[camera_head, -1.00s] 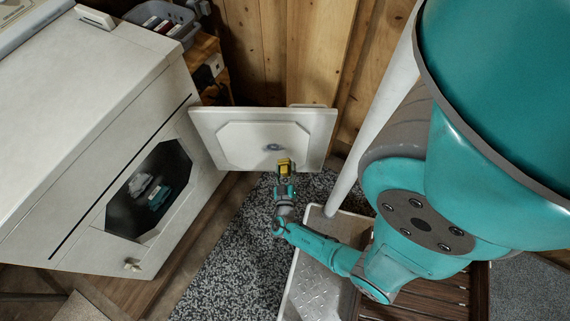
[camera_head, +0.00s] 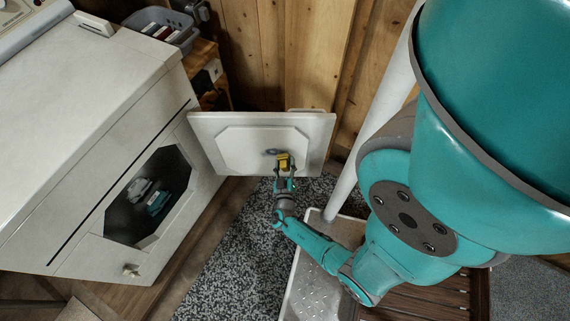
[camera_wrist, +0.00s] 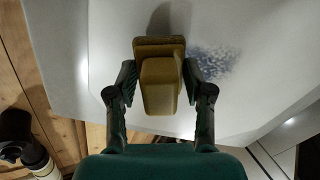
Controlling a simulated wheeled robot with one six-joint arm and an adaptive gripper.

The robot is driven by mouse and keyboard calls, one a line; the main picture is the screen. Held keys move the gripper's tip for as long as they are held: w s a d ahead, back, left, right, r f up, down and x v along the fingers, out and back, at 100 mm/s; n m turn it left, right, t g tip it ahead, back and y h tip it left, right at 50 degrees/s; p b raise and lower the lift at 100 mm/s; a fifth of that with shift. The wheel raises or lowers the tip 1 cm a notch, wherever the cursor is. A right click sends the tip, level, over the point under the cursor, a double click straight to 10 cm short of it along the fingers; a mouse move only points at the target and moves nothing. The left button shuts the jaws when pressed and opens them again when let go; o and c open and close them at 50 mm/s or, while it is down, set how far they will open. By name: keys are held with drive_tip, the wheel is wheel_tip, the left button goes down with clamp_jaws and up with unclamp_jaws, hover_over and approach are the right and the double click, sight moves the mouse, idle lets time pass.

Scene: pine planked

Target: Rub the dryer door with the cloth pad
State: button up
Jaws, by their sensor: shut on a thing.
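The dryer door (camera_head: 231,148) is a white panel standing wide open, with a raised eight-sided middle. It fills much of the wrist view (camera_wrist: 263,28). A bluish-grey smudge (camera_head: 271,152) marks the raised middle; in the wrist view the smudge (camera_wrist: 218,62) is speckled and lies just right of the pad. The yellow cloth pad (camera_head: 284,161) is held in my gripper (camera_head: 284,178), in front of the door's middle. In the wrist view the pad (camera_wrist: 160,84) sits between both fingers. I cannot tell for sure whether its face touches the door.
The white dryer (camera_head: 80,130) stands at left, its opening (camera_head: 150,195) showing grey and teal cloths inside. A grey basket (camera_head: 178,22) is behind it. A white pole (camera_head: 372,135) rises right of the door. Speckled carpet (camera_head: 235,265) lies below.

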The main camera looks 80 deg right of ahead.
sight(276, 153)
drive_tip(key=shift+x, duration=2.2)
idle(0.8)
drive_tip(key=shift+w, duration=0.1)
drive_tip(key=shift+w+a, duration=0.4)
drive_tip(key=shift+w, duration=1.3)
drive_tip(key=shift+w+a, duration=0.4)
drive_tip(key=shift+w, duration=1.35)
drive_tip(key=shift+w+a, duration=0.45)
drive_tip(key=shift+w, duration=1.25)
drive_tip(key=shift+a, duration=0.1)
drive_tip(key=shift+s, duration=0.1)
drive_tip(key=shift+s+d, duration=0.2)
drive_tip(key=shift+s, duration=0.65)
drive_tip(key=shift+s+d, duration=0.15)
drive_tip(key=shift+s, duration=0.75)
drive_tip(key=shift+s+d, duration=0.35)
drive_tip(key=shift+s, duration=0.8)
drive_tip(key=shift+s+d, duration=0.35)
drive_tip(key=shift+s, duration=0.75)
drive_tip(key=shift+s+d, duration=0.35)
drive_tip(key=shift+s, duration=0.8)
drive_tip(key=shift+d+f, duration=0.1)
drive_tip(key=shift+f, duration=0.25)
drive_tip(key=shift+w+a, duration=0.2)
drive_tip(key=shift+w, duration=0.75)
drive_tip(key=shift+w+a, duration=0.2)
drive_tip(key=shift+w, duration=0.75)
